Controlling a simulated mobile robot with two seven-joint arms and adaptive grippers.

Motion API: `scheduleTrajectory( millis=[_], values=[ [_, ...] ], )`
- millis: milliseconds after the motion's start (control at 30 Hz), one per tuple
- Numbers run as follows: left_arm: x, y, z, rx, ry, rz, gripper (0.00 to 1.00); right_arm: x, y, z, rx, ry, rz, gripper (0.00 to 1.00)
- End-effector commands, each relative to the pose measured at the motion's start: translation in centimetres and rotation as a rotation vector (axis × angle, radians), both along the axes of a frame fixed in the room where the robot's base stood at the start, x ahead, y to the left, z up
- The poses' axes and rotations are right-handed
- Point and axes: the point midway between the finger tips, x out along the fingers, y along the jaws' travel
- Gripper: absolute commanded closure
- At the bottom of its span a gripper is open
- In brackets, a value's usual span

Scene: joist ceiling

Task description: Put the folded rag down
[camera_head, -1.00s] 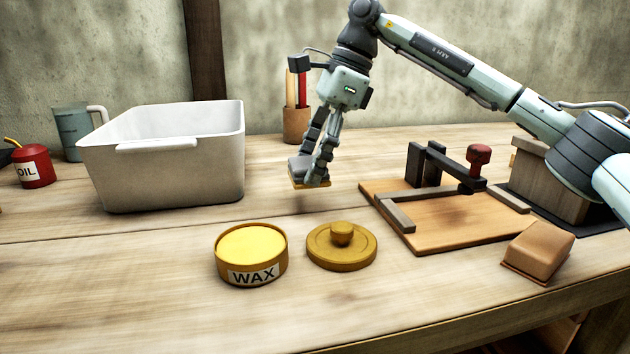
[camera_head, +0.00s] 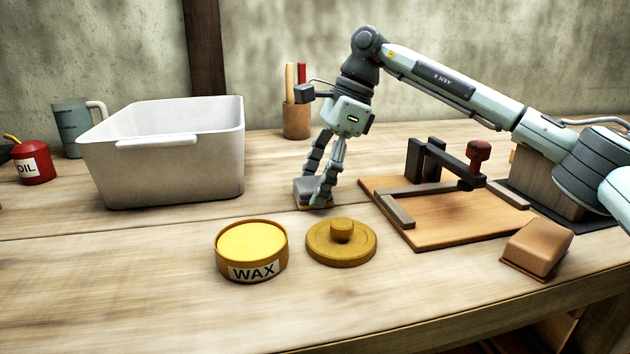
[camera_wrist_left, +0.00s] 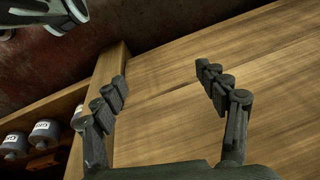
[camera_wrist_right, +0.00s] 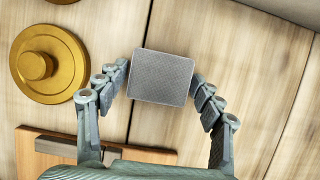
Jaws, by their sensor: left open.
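The folded rag (camera_head: 304,190) is a small grey block with a yellowish underside. In the head view it is down at the tabletop, behind the wax tin and its lid. My right gripper (camera_head: 318,196) points down with its fingers on either side of the rag, shut on it. In the right wrist view the rag (camera_wrist_right: 162,78) shows as a grey square between the fingertips (camera_wrist_right: 160,72). Any thin gap under it cannot be told. My left gripper (camera_wrist_left: 160,75) is open and empty over bare wood, outside the head view.
The open wax tin (camera_head: 252,262) and its yellow lid (camera_head: 341,250) stand in front of the rag. A white tub (camera_head: 170,175) is at left. A wooden jig with a clamp (camera_head: 440,225) and a brown block (camera_head: 537,250) are at right. Bare table lies between tub and rag.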

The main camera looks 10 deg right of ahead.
Motion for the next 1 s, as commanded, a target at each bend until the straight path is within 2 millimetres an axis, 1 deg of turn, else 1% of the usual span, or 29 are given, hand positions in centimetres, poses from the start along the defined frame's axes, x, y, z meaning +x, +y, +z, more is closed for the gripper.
scheduleTrajectory(
  millis=[33,67,100,367,467,500,567,667,900,1000],
  values=[
    [0.1,0.1,0.1,0.000,-0.003,0.002,0.27,0.0,0.0,0.0,0.000,0.000,0.000,0.23],
    [0.1,0.1,0.1,0.001,-0.003,0.002,0.27,0.0,0.0,0.0,0.000,0.000,0.000,0.19],
    [0.1,0.2,0.1,0.002,-0.003,0.003,0.27,0.0,0.0,0.0,0.000,0.000,0.000,0.18],
    [-0.2,0.4,-0.2,0.003,0.005,0.007,0.27,0.0,0.0,0.1,0.000,0.000,0.000,0.18],
    [-0.1,0.4,0.0,0.004,0.002,0.004,0.27,0.0,0.0,0.4,0.000,0.000,0.000,0.18],
    [-0.2,0.4,-0.4,0.006,0.004,0.003,0.27,0.0,-0.1,0.7,0.001,-0.002,-0.001,0.18],
    [-0.4,0.5,-0.6,0.006,0.010,0.004,0.27,0.1,-0.5,1.5,0.001,-0.003,-0.001,0.18],
    [-0.6,0.4,-0.7,0.006,0.016,0.005,0.27,0.1,-1.2,3.4,0.002,-0.004,-0.002,0.18],
    [0.1,0.2,0.2,0.001,-0.002,0.003,0.27,0.1,-3.2,8.3,0.002,-0.002,-0.002,0.18],
    [0.1,0.2,0.2,0.002,-0.003,0.002,0.27,0.1,-3.8,9.8,0.001,-0.002,-0.001,0.18]
  ],
)
